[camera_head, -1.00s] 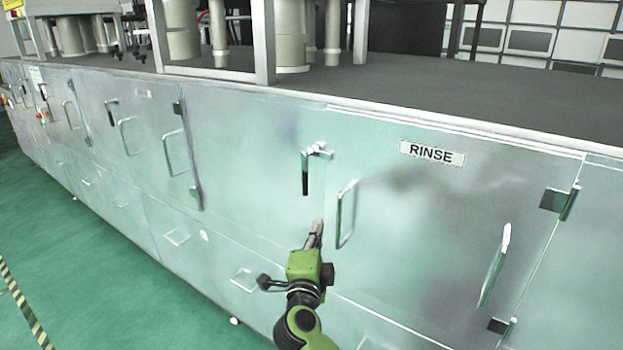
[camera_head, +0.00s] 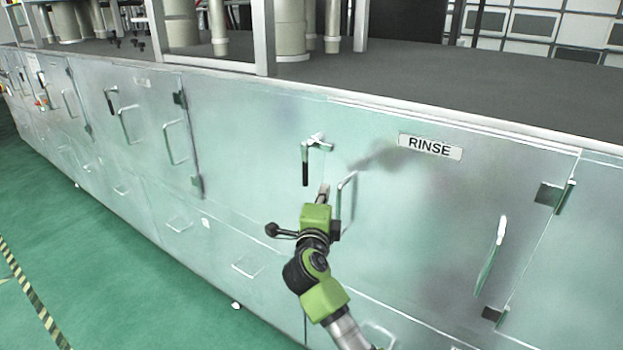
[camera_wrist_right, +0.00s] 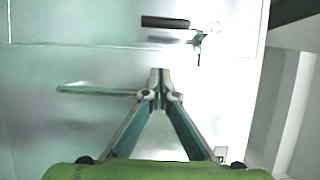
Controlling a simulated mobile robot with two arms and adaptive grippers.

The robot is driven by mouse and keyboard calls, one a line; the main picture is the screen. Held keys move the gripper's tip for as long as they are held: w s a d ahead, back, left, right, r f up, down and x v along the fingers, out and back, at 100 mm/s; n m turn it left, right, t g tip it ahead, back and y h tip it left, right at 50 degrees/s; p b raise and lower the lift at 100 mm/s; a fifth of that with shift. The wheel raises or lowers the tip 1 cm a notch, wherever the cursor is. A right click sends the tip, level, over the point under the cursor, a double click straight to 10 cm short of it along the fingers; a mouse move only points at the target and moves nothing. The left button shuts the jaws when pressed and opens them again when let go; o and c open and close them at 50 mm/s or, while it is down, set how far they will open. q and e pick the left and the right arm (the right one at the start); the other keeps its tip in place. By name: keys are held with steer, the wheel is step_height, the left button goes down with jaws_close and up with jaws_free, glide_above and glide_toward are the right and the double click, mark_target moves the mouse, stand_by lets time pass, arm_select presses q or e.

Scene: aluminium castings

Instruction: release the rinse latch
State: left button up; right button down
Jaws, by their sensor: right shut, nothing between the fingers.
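The rinse latch (camera_head: 305,164) is a lever with a black grip hanging down from a metal pivot, left of the RINSE label (camera_head: 430,145) on a steel door. The latch also shows in the right wrist view (camera_wrist_right: 166,22), beyond the fingertips. My right gripper (camera_head: 324,188) is just below and right of the latch's grip, left of the door handle (camera_head: 346,200). In the right wrist view its fingers (camera_wrist_right: 160,74) meet at the tips with nothing between them, apart from the latch. My left gripper is not in view.
The door's bar handle stands out close to my right gripper, and another handle (camera_head: 490,255) is farther right. Hinges (camera_head: 555,195) sit at the door's right edge. More cabinet doors run off to the left. The green floor (camera_head: 120,270) at the left is clear.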

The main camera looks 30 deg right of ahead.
steer(key=x, duration=0.4)
steer(key=shift+r+p, duration=0.15)
steer(key=shift+p, duration=0.2)
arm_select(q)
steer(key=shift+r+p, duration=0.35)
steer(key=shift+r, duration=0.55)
arm_select(e)
steer(key=shift+w+a, duration=0.5)
steer(key=shift+w, duration=0.4)
steer(key=shift+w+a, duration=0.5)
steer(key=shift+w, duration=0.35)
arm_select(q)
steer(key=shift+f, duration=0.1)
